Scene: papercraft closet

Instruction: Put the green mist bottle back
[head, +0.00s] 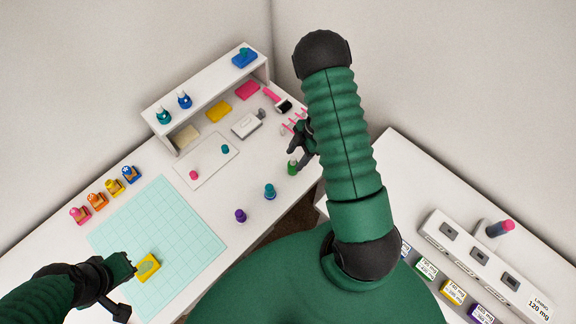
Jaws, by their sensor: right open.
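A small green bottle (292,168) stands upright on the white table near its right edge. My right gripper (298,153) is open, just behind and above the bottle. I cannot tell whether its fingers touch the bottle. A teal bottle (270,191) and a purple bottle (240,215) stand in a line with it, to the front left. My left gripper (129,267) is at the lower left, beside a yellow block (148,267) on the cutting mat (180,230). I cannot make out its jaws or whether it touches the block.
Several colored punches (97,201) line the left. A second table (400,170) stands at right.

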